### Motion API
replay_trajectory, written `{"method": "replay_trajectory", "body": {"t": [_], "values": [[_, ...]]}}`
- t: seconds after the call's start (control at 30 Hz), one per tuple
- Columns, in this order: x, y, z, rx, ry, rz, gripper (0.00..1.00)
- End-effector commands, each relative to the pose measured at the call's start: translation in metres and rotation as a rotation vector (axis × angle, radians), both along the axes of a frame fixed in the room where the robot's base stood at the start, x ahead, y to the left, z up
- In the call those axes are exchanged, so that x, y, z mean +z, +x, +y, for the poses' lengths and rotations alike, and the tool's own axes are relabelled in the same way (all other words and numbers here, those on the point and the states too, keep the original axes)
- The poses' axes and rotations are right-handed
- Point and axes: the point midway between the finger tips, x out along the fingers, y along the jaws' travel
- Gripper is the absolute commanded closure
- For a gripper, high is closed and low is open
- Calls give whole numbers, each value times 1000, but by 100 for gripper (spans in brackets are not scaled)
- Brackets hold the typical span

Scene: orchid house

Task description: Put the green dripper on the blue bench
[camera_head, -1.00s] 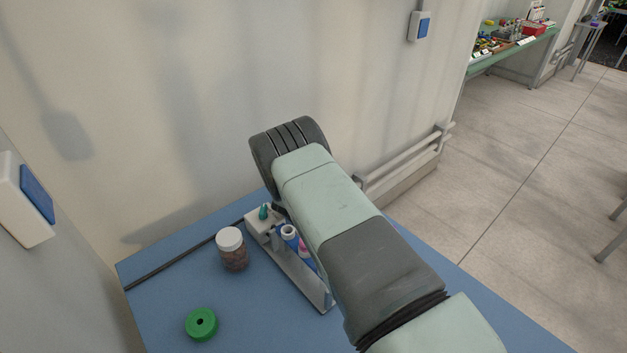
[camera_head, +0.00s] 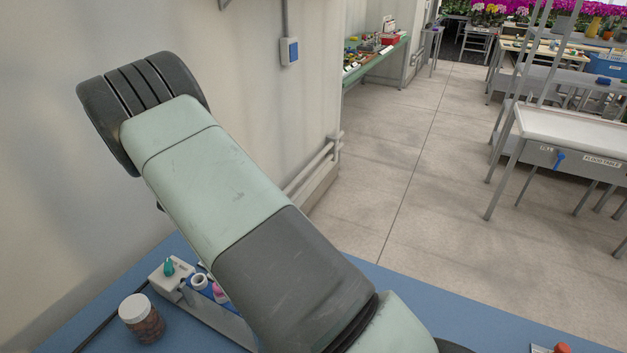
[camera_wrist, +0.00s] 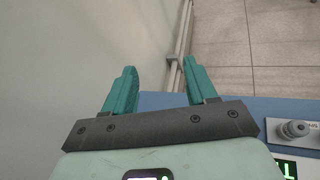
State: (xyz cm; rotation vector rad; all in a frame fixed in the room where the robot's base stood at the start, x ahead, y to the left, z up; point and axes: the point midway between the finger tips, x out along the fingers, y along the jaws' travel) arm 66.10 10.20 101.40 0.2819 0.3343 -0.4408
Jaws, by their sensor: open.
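A small teal-green piece (camera_head: 168,267), which may be the green dripper, stands upright at the left end of a white and grey rack (camera_head: 228,323) on the blue bench (camera_head: 450,305). The bench also shows in the wrist view (camera_wrist: 262,106). My gripper (camera_wrist: 159,68) is open in the wrist view, its teal fingers apart with nothing between them. It is above the bench edge by the wall. In the head view my arm hides the gripper and part of the rack.
A brown jar with a white lid (camera_head: 141,318) stands left of the rack. A grey knob (camera_wrist: 295,129) sits on a device at right in the wrist view. An orange-red item (camera_head: 562,348) shows at the bottom right.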

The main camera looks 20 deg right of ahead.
Motion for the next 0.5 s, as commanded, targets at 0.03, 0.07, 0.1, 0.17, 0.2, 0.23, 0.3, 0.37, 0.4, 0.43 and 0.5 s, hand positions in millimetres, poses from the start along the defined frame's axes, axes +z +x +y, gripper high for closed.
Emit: {"method": "replay_trajectory", "body": {"t": [0.03,0.07,0.1,0.17,0.2,0.23,0.3,0.37,0.4,0.43,0.5], "values": [[40,-4,-24,-104,81,-38,43],[58,-9,-37,-167,130,-56,43],[82,-19,-54,-251,199,-80,43],[114,-36,-79,-373,303,-112,43],[134,-49,-95,-453,371,-133,43],[148,-61,-106,-512,422,-150,43],[178,-90,-129,-645,545,-185,43],[199,-117,-146,-754,651,-212,43],[213,-137,-155,-825,722,-231,43],[221,-152,-162,-877,776,-243,43],[239,-188,-174,-993,903,-271,43]]}}
